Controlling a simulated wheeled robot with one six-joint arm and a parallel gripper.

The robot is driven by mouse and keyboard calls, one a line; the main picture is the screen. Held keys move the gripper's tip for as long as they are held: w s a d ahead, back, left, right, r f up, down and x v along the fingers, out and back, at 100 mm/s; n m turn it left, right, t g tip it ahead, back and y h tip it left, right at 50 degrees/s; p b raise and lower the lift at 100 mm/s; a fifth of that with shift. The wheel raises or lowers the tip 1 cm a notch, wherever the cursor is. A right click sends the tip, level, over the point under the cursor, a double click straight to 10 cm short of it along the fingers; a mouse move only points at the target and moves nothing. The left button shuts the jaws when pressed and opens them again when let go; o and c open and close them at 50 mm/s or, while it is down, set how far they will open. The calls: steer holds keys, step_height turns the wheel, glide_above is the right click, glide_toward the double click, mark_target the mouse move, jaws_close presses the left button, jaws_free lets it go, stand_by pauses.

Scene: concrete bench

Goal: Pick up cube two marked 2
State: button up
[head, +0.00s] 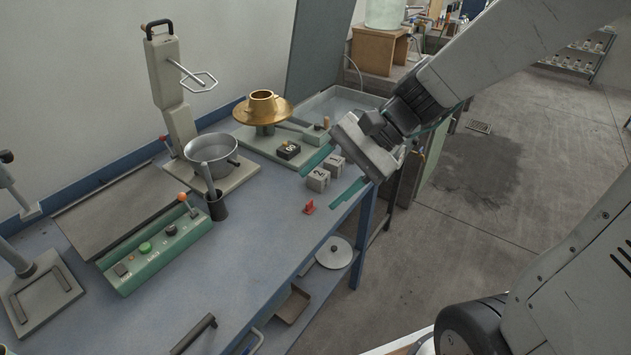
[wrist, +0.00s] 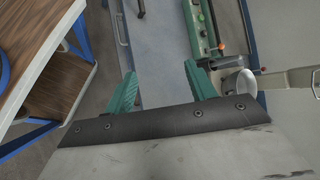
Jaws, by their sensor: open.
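Cube two (head: 317,181), a small pale grey block marked 2, stands on the blue bench near its right edge. A similar cube marked 1 (head: 335,165) stands right behind it, close by or touching. My gripper (head: 318,190) is open, with two green fingers spread apart. In the head view the fingers lie on either side of the two cubes, but the height above the bench is hard to judge. In the wrist view my gripper (wrist: 160,68) is empty between its fingertips, with only bare bench showing there. Neither cube shows in the wrist view.
A small red piece (head: 309,207) lies in front of the cubes. A dark block (head: 288,150) and a brass dish (head: 262,108) stand behind left. A metal bowl (head: 211,152) and a green control box (head: 155,252) are further left.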

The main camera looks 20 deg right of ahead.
steer(key=w+f+m+t+y, duration=0.25)
steer(key=w+f+m, duration=0.2)
steer(key=w, duration=0.35)
steer(key=m+t+h, duration=0.4)
steer(key=m+t, duration=0.4)
steer(key=m, duration=0.7)
glide_toward(326, 180)
steer(key=x, duration=0.5)
steer(key=shift+w+f, duration=0.2)
steer(key=shift+w, duration=0.1)
steer(key=x, duration=0.7)
steer(key=shift+s+a, duration=0.1)
steer(key=shift+a, duration=0.1)
steer(key=c, duration=0.9)
